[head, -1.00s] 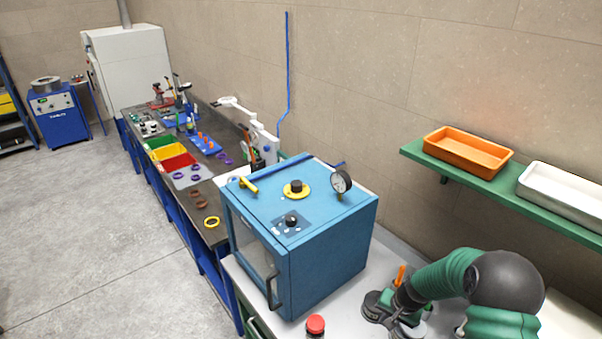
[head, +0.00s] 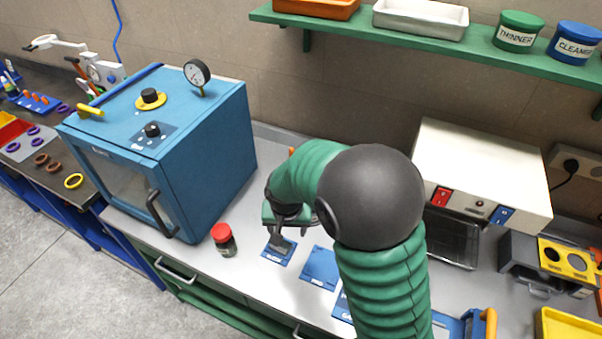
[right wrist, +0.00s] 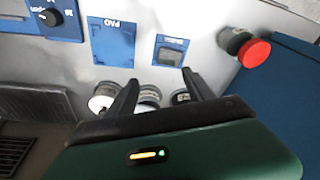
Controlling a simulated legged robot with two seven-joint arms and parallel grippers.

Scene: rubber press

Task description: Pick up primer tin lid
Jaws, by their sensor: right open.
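My right gripper (head: 280,238) is over the bench near a small blue mat, its fingers partly hidden by my arm. In the right wrist view its two fingers (right wrist: 160,84) are apart, with nothing seen held between them. Several small round tins stand beyond and between the fingers: one with a pale top (right wrist: 101,104), a middle one (right wrist: 148,95) and one partly behind the right finger (right wrist: 180,97). I cannot tell which carries the primer lid. In the head view my arm hides these tins. My left gripper is not in view.
A jar with a red cap (head: 223,240) stands beside the blue oven (head: 170,150). Flat blue mats, one marked PAD (head: 320,268), lie on the bench. A white device (head: 485,175) stands at the right. A green shelf (head: 420,50) holds trays and THINNER and CLEANER tins.

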